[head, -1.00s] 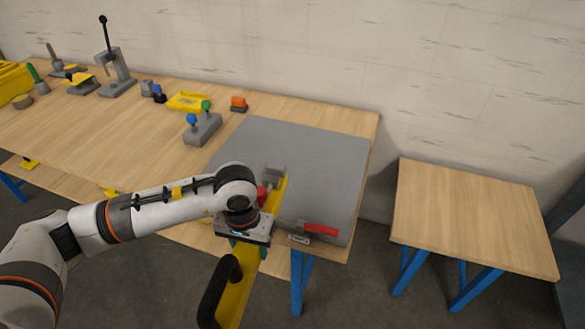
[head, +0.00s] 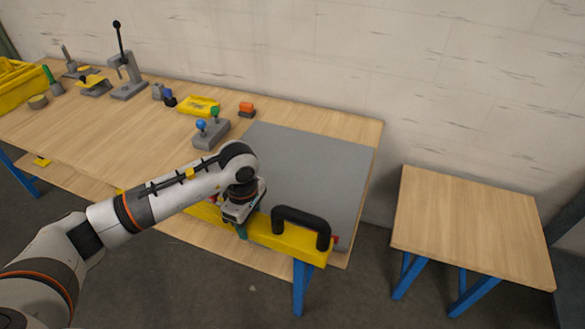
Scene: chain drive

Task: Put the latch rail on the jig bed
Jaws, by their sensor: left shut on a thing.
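The latch rail (head: 287,240) is a yellow bar with a black arched handle (head: 301,220) near its right end. It lies lengthwise along the front edge of the grey jig bed (head: 318,160), at the right end of the long table. My left gripper (head: 241,228) comes down over the rail left of the handle and is shut on it. The rail hides the bed's front edge and most of the red parts there; a bit of red (head: 335,240) shows past its right end. I cannot tell whether the rail touches the bed. My right gripper is out of view.
A grey block with blue and green knobs (head: 210,135) stands left of the bed. An orange-topped block (head: 246,109), a yellow piece (head: 199,106) and a lever press (head: 128,80) stand further back. A bare side table (head: 472,225) is at the right across a gap.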

